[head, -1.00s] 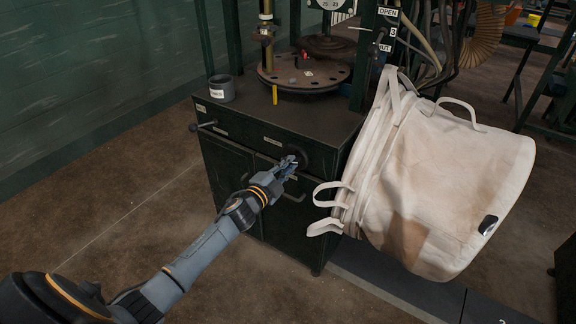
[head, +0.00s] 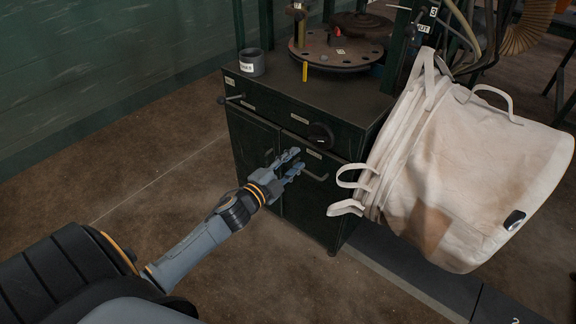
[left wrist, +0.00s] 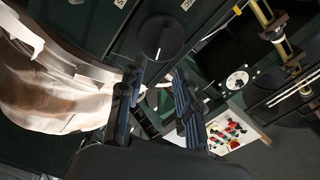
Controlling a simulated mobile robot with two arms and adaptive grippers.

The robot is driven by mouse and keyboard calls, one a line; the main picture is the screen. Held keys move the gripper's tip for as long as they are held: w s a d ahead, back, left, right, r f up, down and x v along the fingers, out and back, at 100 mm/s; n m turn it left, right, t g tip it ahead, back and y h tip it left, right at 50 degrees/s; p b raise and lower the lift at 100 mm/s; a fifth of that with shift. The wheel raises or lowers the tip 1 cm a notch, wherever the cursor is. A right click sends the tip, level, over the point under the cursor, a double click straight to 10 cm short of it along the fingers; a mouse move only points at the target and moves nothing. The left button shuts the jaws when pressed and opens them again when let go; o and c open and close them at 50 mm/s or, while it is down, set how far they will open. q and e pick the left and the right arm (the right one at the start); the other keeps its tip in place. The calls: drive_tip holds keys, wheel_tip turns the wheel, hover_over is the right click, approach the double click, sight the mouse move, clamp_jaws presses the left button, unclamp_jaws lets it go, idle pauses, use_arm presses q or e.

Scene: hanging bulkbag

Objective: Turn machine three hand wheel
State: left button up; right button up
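A dark round hand wheel (head: 321,135) sits on the upper front of the dark green machine cabinet (head: 262,133). It also shows in the left wrist view as a black disc with a pale line (left wrist: 156,37), just beyond the fingertips. My left gripper (head: 297,160) is below and left of the wheel in the head view, in front of the cabinet doors. Its two fingers are apart and empty, and the wheel appears clear of them. In the left wrist view the gripper (left wrist: 157,78) also shows spread fingers. My right gripper is out of view.
A large cream bulk bag (head: 460,160) with loops hangs to the right of the cabinet, close to the gripper's right. A crank handle (head: 231,99) sticks out at the cabinet's left. A grey cup (head: 252,63) stands on top. The floor at left is clear.

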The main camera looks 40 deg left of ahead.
use_arm(q)
drive_tip(key=shift+s+a, duration=0.1)
drive_tip(key=shift+s, duration=1.05)
